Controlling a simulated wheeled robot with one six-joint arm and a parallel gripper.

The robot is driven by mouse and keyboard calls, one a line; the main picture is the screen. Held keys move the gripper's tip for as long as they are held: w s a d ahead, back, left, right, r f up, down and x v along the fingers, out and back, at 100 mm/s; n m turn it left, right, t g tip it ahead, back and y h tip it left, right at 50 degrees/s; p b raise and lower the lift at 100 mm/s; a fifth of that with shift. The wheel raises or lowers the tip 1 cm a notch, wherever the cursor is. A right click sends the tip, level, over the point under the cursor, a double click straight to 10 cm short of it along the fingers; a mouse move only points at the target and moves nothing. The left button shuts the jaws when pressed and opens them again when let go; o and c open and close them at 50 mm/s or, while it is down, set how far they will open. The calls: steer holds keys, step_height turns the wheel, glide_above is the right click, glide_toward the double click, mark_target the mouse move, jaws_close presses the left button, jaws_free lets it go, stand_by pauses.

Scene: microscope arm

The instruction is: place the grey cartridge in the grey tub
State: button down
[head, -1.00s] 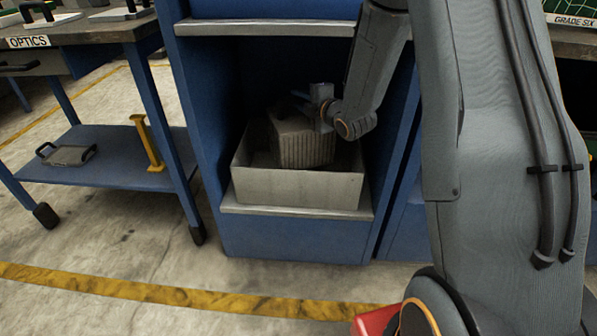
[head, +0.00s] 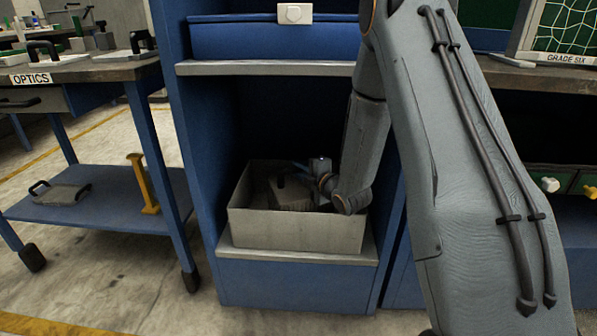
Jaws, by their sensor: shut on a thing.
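The grey cartridge (head: 289,193) is a ribbed block with a dark handle on top. It is low inside the grey tub (head: 295,231), and the tub's front wall hides its lower part. I cannot tell whether it touches the tub's floor. The tub is an open box on the lower shelf of the blue cabinet. My gripper (head: 303,172) reaches in from the right and is shut on the cartridge at its top. My wrist is over the tub's right side.
The blue cabinet's walls (head: 194,150) and upper shelf edge (head: 270,68) frame the opening. At left stands an OPTICS bench (head: 85,72) with a lower shelf (head: 100,215) holding a grey handled plate (head: 60,193) and a yellow post (head: 144,184).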

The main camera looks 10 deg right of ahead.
steer(key=shift+r, duration=0.1)
steer(key=c, duration=1.6)
jaws_free()
